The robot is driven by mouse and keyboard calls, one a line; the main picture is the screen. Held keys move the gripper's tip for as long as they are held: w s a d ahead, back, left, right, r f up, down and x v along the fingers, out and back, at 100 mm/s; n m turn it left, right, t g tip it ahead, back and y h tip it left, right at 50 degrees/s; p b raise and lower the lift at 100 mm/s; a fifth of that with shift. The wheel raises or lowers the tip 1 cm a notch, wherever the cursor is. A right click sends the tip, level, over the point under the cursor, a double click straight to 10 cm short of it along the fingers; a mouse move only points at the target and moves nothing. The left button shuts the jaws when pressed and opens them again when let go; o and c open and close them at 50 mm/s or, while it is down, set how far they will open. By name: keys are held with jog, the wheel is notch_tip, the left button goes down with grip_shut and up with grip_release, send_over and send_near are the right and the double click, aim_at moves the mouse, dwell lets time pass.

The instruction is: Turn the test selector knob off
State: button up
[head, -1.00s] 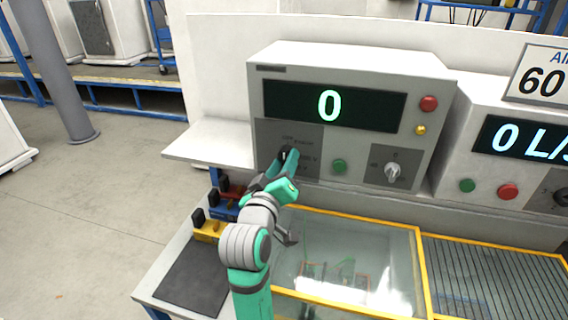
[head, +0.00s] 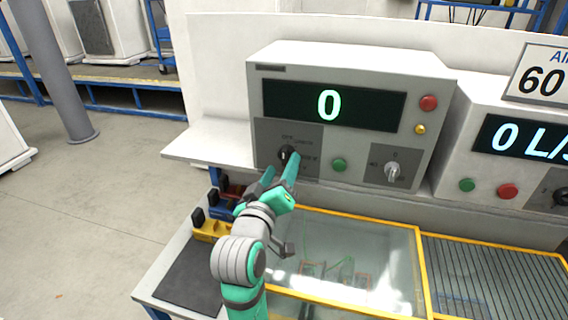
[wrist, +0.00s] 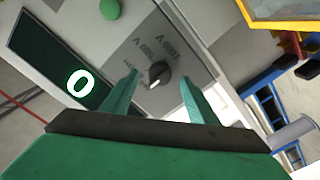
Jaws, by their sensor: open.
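The test selector knob (head: 287,154) is a black rotary knob on a dark grey plate at the lower left of the test unit (head: 350,75). In the wrist view the knob (wrist: 158,74) shows a white pointer mark, with printed labels around it that are too small to read surely. My gripper (head: 281,178) is just below and in front of the knob in the head view. In the wrist view my gripper (wrist: 160,88) has its two green fingers apart, with the knob beyond and between their tips. It is open and holds nothing.
A green button (head: 339,165) and a second, grey-white knob (head: 392,172) sit right of the plate. A yellow-edged glass-topped tank (head: 350,255) lies below. Coloured clamps (head: 212,229) stand left of my arm. A neighbouring unit (head: 480,90) is on the right.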

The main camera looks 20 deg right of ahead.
jog(key=v, duration=0.7)
jog(key=shift+s+a, duration=0.2)
jog(key=shift+s, duration=0.15)
